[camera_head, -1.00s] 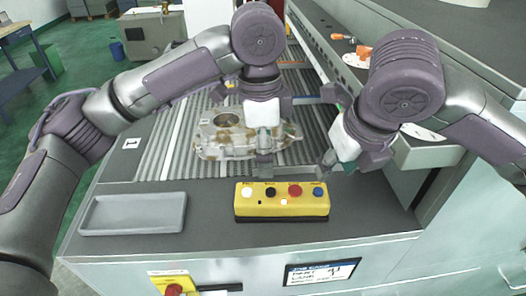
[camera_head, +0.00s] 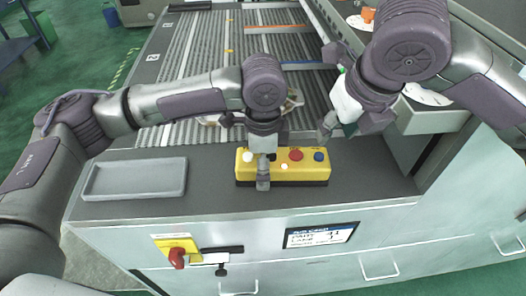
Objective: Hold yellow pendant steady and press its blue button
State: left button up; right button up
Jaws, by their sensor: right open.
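The yellow pendant (camera_head: 285,173) lies on the dark front ledge. Its white, red (camera_head: 296,155) and blue (camera_head: 318,156) buttons show; the black one is hidden behind my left gripper. My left gripper (camera_head: 263,178) points down at the pendant's left half, with a fingertip in front of its near side. Its fingers are seen edge-on, so I cannot tell whether they grip it. My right gripper (camera_head: 327,95) is open and empty, behind and above the pendant's right end. Its lower fingertip is close to the blue button, apparently not touching.
An empty grey tray (camera_head: 135,192) sits on the ledge at left. A casting (camera_head: 293,98) on the ribbed conveyor (camera_head: 185,60) is mostly hidden by my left arm. A yellow panel with a red knob (camera_head: 177,256) and a label screen (camera_head: 320,235) are on the front face.

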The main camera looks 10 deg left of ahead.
pick_arm(q)
jog(key=shift+f, duration=0.25)
jog(key=c, duration=1.6)
pick_arm(e)
jog(key=shift+c, duration=0.2)
pick_arm(q)
jog(key=shift+o, duration=0.2)
pick_arm(e)
grip_shut()
pick_arm(q)
jog(key=shift+r, duration=0.1)
